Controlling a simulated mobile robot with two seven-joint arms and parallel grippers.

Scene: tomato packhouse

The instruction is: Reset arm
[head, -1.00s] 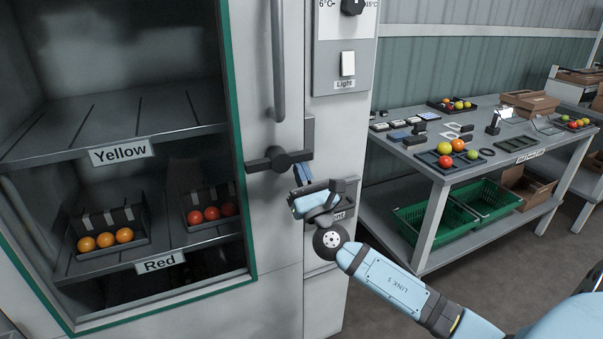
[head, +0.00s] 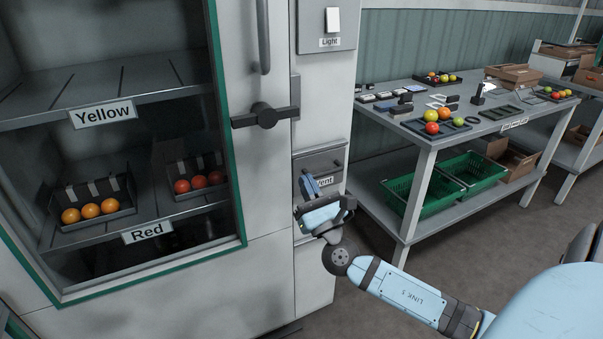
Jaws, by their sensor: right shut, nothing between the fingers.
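My right arm comes in from the lower right. My right gripper (head: 308,184) is shut and empty, in front of the grey vent panel (head: 320,165) on the cabinet's right side. It partly covers the "Vent" label. I cannot tell whether its fingertips touch the panel. The cabinet's black cross-shaped door handle (head: 266,115) is above and left of the gripper, apart from it. My left gripper is not in the view.
The cabinet shelves carry labels "Yellow" (head: 103,115) and "Red" (head: 147,232), with trays of orange and red tomatoes. A workbench (head: 425,140) with trays and tools stands at the right, green crates (head: 408,190) beneath it. Floor before the bench is clear.

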